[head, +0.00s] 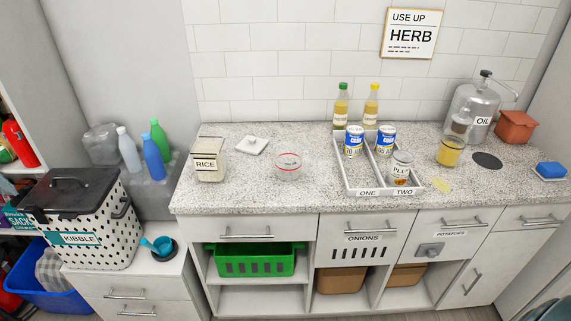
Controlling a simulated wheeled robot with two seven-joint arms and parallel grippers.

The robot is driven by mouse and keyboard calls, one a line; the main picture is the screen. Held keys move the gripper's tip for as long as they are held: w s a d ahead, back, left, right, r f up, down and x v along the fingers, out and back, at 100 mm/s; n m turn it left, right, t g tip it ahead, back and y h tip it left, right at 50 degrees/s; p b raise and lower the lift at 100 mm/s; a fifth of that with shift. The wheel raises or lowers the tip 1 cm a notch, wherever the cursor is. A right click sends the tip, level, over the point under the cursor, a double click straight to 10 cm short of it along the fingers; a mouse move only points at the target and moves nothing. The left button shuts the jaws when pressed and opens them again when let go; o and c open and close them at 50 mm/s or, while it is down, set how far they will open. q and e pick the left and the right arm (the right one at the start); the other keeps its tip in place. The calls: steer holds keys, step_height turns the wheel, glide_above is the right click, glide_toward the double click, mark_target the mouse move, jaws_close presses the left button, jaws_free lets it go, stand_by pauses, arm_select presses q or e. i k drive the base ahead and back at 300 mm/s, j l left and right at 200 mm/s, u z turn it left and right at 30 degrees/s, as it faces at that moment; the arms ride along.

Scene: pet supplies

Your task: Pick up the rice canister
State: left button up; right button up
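The rice canister (209,165) is a clear square container with pale contents and a white label reading RICE. It stands upright near the left end of the speckled counter (300,201). Its top appears open. A white square lid with a knob (252,146) lies on the counter to its right and a little behind. Neither of my grippers is in the head view.
A clear bowl with a red rim (288,166) stands right of the canister. A divided white tray (418,187) holds cans and a jar. A kibble bin (85,222) and several bottles stand left of the counter. The counter's front left is clear.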

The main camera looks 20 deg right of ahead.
mark_target(208, 151)
steer(key=i+l, duration=0.2)
steer(key=i+l+u, duration=0.1)
steer(key=l, duration=0.3)
steer(key=i+l+u, duration=0.1)
steer(key=i+l, duration=0.3)
steer(key=l, duration=0.25)
steer(key=i+l+u, duration=0.1)
steer(key=l, duration=0.25)
steer(key=i+l, duration=0.2)
steer(key=l, duration=0.15)
steer(key=i+u, duration=0.05)
